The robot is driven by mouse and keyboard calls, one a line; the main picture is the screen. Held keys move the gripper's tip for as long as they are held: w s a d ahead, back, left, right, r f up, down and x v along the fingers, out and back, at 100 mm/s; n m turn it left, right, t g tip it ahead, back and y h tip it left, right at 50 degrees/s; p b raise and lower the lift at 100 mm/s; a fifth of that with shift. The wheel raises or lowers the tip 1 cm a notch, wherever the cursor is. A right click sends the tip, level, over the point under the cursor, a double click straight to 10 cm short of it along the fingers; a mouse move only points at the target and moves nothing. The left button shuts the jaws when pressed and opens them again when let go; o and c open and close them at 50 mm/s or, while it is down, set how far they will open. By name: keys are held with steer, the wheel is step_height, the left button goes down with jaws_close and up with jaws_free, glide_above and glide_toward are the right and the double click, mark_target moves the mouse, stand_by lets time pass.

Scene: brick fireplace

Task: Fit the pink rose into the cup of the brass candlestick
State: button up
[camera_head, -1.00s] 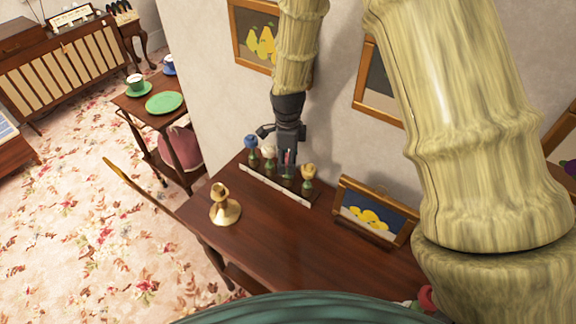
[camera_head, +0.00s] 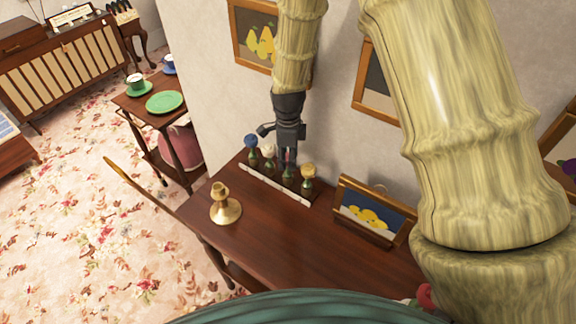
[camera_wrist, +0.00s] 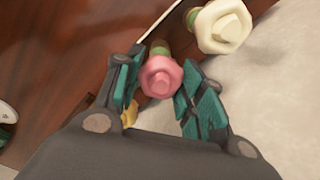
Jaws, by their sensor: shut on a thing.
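The pink rose (camera_wrist: 161,76) is between the two teal-padded fingers of my gripper (camera_wrist: 158,88) in the wrist view, and the gripper is shut on it. In the head view my gripper (camera_head: 287,152) points down over the row of flowers at the back of the desk, and it mostly hides the rose. The rose's green stem (camera_wrist: 159,47) runs to the dark, white-edged rack (camera_head: 272,184). I cannot tell whether it is still seated there. The brass candlestick (camera_head: 225,207) stands upright on the desk, left of and nearer than the rack, with its cup uncovered.
A blue flower (camera_head: 250,142), a white flower (camera_head: 269,152) and a yellow flower (camera_head: 307,171) stand close around my gripper. A propped framed picture (camera_head: 372,212) is to the right. The wall is close behind. The wooden desk (camera_head: 290,243) is clear in front.

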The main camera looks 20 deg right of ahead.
steer(key=shift+r+p, duration=1.45)
steer(key=shift+r, duration=0.2)
stand_by(0.7)
steer(key=shift+r+p, duration=0.75)
steer(key=shift+r, duration=0.25)
